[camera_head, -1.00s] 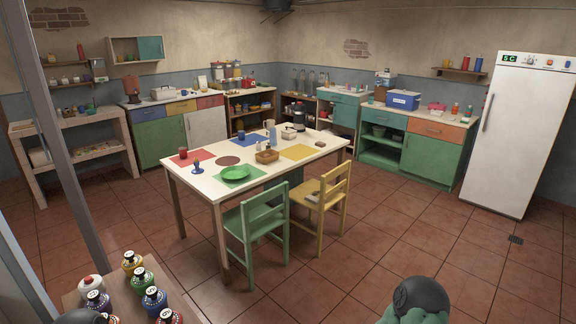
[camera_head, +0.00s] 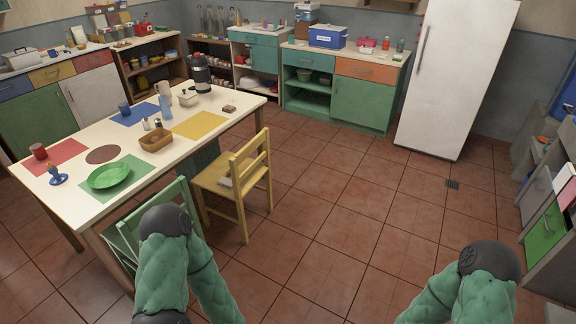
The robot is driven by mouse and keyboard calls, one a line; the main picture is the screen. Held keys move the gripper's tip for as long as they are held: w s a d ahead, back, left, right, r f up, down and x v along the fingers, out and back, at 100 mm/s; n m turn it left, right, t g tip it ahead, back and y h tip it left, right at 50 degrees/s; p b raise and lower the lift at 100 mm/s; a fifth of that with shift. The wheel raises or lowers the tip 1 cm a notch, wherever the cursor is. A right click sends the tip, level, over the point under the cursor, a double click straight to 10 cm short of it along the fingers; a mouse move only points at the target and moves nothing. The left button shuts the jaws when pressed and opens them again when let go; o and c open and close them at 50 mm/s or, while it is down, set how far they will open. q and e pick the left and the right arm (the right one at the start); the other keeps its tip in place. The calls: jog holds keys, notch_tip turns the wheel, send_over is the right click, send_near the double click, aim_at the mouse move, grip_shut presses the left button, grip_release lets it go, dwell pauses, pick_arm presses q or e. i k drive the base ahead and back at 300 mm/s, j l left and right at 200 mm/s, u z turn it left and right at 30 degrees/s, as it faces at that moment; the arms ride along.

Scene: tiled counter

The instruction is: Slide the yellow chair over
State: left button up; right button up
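The yellow chair (camera_head: 235,183) stands upright at the right long side of the white table (camera_head: 222,123), its backrest facing right and its seat partly toward the table edge. My two green padded arms rise from the bottom of the view, the left one in front of the green chair and the right one over bare floor at the lower right. Neither arm appears to touch the yellow chair. Both grippers are outside the picture.
A green chair (camera_head: 122,236) stands nearer me, left of the yellow chair, partly hidden by my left arm. Tiled floor (camera_head: 335,225) is clear right of the yellow chair. A white fridge (camera_head: 458,75), green cabinet (camera_head: 345,90) and right-hand shelves (camera_head: 545,205) border the room.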

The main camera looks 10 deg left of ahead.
aim_at(245, 172)
jog(key=i+u, duration=0.25)
jog(key=i, duration=0.15)
jog(key=i+l+u, duration=0.25)
jog(key=i, duration=0.15)
jog(key=i+l+u, duration=0.5)
jog(key=u, duration=0.25)
jog(key=i+l+u, duration=0.35)
jog(key=u, duration=0.15)
jog(key=i+l+u, duration=0.2)
jog(key=l+u, duration=0.3)
jog(key=i+l+u, duration=0.1)
jog(key=l+u, duration=0.4)
